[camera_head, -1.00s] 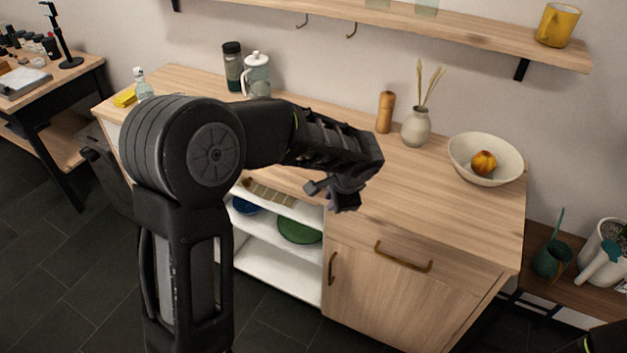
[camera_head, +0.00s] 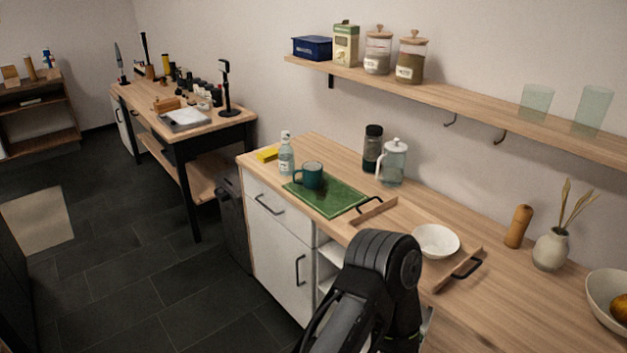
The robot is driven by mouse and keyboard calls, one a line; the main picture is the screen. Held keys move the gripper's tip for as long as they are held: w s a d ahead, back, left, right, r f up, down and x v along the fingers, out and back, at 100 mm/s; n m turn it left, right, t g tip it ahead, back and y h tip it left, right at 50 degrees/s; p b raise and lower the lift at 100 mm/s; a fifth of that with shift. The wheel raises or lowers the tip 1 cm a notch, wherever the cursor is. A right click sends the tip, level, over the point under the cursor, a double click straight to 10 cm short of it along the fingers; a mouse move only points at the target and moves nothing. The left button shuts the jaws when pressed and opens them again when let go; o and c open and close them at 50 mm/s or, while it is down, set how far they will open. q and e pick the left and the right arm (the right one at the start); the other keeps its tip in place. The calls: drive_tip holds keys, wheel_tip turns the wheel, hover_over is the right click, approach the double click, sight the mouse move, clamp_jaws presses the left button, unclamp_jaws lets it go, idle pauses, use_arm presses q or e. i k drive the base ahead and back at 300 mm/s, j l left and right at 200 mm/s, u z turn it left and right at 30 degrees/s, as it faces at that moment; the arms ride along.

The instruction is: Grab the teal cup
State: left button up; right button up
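The teal cup (camera_head: 310,175) stands upright on a green board (camera_head: 336,201) toward the left end of the wooden counter. Its handle points left. A dark arm of mine rises at the bottom centre, in front of the counter and to the right of the cup, well apart from it. Its gripper is not visible in this view. My other gripper is also out of view.
A clear bottle (camera_head: 286,154) and a yellow sponge (camera_head: 267,154) are near the cup. A dark jar (camera_head: 372,149) and a glass pitcher (camera_head: 392,163) stand behind it. A wooden tray (camera_head: 459,279) with a white bowl (camera_head: 436,241) is to the right. A shelf (camera_head: 466,104) hangs above.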

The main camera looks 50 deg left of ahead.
sight(308, 176)
drive_tip(key=i, duration=0.5)
drive_tip(key=u, duration=2)
